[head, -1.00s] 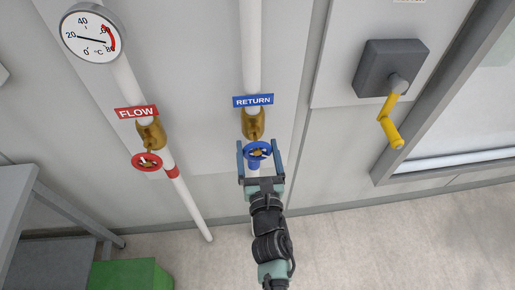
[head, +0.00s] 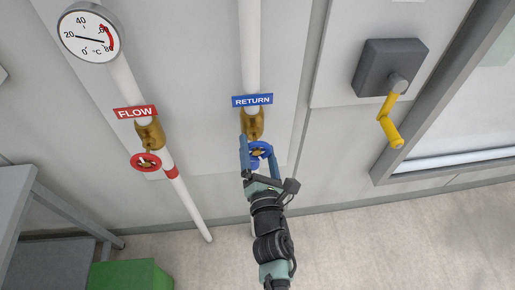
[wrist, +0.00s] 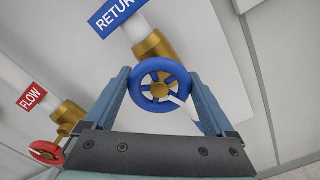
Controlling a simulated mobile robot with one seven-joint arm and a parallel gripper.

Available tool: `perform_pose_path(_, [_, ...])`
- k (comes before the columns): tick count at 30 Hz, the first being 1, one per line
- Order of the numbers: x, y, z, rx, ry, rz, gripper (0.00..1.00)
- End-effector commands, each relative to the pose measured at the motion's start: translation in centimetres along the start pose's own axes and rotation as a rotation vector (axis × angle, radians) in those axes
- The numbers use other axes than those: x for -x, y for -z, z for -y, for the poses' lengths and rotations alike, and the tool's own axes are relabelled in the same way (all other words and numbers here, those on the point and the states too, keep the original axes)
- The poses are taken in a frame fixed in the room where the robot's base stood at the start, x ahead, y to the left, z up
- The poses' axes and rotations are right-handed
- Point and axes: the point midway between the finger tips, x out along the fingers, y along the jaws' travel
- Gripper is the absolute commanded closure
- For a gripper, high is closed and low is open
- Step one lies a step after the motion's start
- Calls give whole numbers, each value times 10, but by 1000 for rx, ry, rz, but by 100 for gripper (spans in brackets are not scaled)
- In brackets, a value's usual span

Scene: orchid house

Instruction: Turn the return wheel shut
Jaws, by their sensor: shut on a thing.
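The blue return wheel (head: 261,149) sits on a brass valve (head: 253,124) under the blue RETURN sign (head: 253,100). My gripper (head: 258,151) is shut on the wheel, with one finger on each side of its rim. In the wrist view the blue wheel (wrist: 160,83) lies between the two blue-grey fingers of my gripper (wrist: 160,88), and its spokes and brass hub show. My gripper is rolled relative to the wall in the head view. The left finger hides part of the wheel there.
The red flow wheel (head: 146,162) is on the left pipe under the FLOW sign (head: 136,112). A dial gauge (head: 89,33) is at upper left. A grey box (head: 390,68) with a yellow crank handle (head: 389,122) is on the right. A green box (head: 130,275) stands at lower left.

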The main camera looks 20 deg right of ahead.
Motion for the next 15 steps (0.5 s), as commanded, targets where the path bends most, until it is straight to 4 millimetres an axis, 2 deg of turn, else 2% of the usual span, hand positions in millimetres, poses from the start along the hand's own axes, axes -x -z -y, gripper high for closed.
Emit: perform_pose_path(15, [0, 1, 3, -494, 2, -1, 67])
